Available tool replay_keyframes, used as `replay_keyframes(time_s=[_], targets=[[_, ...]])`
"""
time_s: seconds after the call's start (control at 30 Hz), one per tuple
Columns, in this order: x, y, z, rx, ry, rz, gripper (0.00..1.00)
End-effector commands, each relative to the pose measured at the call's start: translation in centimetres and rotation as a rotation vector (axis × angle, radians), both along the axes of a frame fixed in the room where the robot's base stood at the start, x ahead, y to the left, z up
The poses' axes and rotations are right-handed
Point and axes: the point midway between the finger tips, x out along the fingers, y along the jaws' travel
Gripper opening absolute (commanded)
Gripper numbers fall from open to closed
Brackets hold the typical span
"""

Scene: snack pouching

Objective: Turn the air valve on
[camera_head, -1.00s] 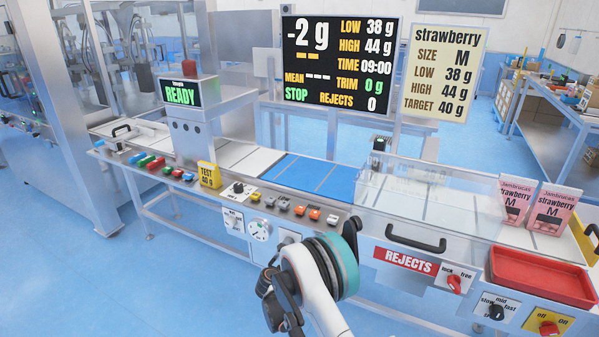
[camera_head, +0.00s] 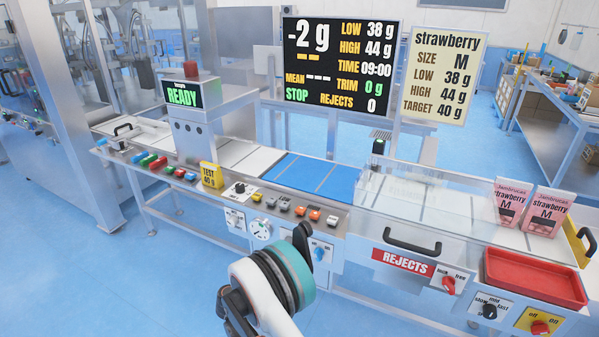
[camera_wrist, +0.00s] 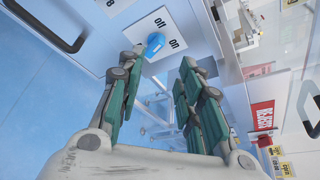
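The air valve is a blue knob (camera_wrist: 155,42) on a white plate (camera_wrist: 170,28) marked off and on, in the wrist view. I cannot tell which word it points to. In the head view a blue knob (camera_head: 319,253) shows on the machine's front panel, just right of my arm. My gripper (camera_wrist: 160,63) is open, its green-padded fingers spread. The knob lies between and beyond the fingertips, nearer the left finger, and nothing is held. I cannot tell whether the left fingertip touches the plate. My fingers are not clear in the head view.
A dial (camera_head: 260,230) sits left of the blue knob. A row of coloured buttons (camera_head: 300,211) runs above it. A black handle (camera_head: 412,246), the REJECTS sign (camera_head: 402,262) and a red tray (camera_head: 535,279) are to the right. Open blue floor lies in front.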

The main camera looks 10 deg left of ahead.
Motion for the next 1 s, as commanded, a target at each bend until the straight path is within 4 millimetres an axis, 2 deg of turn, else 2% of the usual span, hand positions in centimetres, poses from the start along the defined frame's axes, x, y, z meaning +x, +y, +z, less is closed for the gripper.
replay_keyframes(time_s=[0.4,1.0], targets=[[3.8,-1.0,6.7,-0.073,-0.068,0.049,0.33],[8.2,-2.3,16.6,-0.199,-0.155,0.132,0.33]])
